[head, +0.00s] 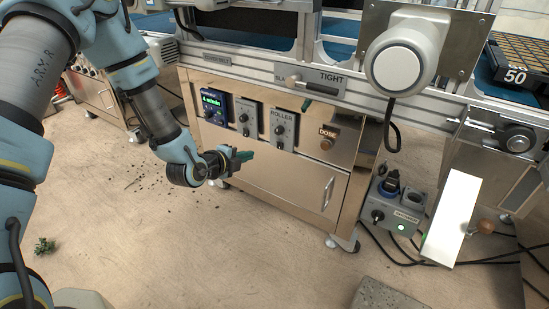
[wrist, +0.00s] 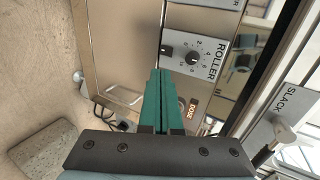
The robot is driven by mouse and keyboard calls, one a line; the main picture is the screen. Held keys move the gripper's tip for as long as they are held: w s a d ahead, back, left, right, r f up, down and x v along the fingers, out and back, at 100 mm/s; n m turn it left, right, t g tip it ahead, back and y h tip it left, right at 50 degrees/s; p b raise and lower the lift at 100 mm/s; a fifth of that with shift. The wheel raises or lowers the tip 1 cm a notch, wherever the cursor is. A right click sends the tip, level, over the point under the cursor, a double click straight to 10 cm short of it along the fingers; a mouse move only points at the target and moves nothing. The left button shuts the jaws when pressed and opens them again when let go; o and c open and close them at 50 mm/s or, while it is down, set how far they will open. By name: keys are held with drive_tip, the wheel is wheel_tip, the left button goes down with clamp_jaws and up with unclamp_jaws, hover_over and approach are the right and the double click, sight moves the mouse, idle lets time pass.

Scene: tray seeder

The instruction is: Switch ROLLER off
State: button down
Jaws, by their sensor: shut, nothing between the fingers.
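The ROLLER control (head: 283,129) is a grey plate with a black rotary knob and a printed scale, on the steel front panel of the machine. My gripper (head: 243,156) has green fingers, pressed together and empty. In the head view it is in front of the panel, below and left of the ROLLER plate.
Left of ROLLER are another knob plate (head: 247,117) and a blue display (head: 214,108). Right of it is the DOSE button (head: 326,144). A TIGHT/SLACK lever (head: 293,80) sits above. A grey socket box (head: 396,210) with a green light and cables stands at lower right.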

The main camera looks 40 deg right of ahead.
drive_tip(key=shift+s+d+f+m, duration=0.15)
drive_tip(key=shift+s+d+m, duration=0.05)
drive_tip(key=shift+s+m, duration=0.15)
approach(279, 144)
wheel_tip(279, 144, down, 3)
drive_tip(key=d, duration=0.2)
drive_tip(key=w+d, duration=0.1)
drive_tip(key=d, duration=0.1)
drive_tip(key=shift+w+d+b, duration=0.2)
drive_tip(key=shift+w+b, duration=0.05)
drive_tip(key=shift+b, duration=0.15)
drive_tip(key=shift+w+d, duration=0.1)
drive_tip(key=shift+d, duration=0.4)
drive_tip(key=shift+d, duration=0.1)
